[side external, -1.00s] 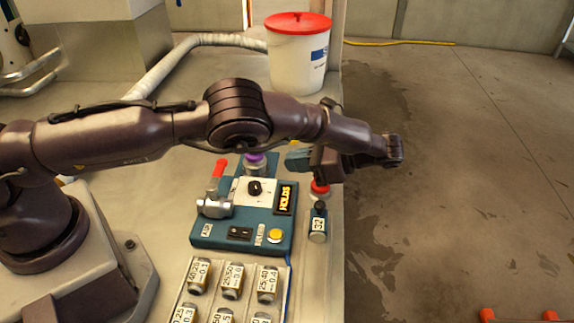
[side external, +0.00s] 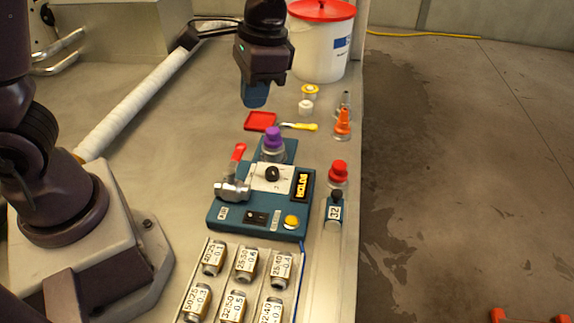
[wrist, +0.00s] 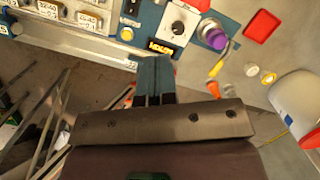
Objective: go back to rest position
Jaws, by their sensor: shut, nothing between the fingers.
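My gripper (side external: 256,100) hangs pointing down over the back of the bench, in front of the white bucket in the side view. Its blue fingers are together and hold nothing. In the wrist view the shut fingers (wrist: 155,82) show at the middle, below the control box's display. The arm is folded back, with its upper links at the left edge of the side view. My gripper appears raised above the bench and touches nothing that I can see.
The blue control box (side external: 262,215) has a red-handled valve (side external: 235,170) and a purple-capped fitting (side external: 273,142). A red tray (side external: 260,121), orange nozzle (side external: 342,124), red-capped fitting (side external: 338,172) and white bucket (side external: 321,45) stand around. Labelled cylinders (side external: 245,264) fill a front rack.

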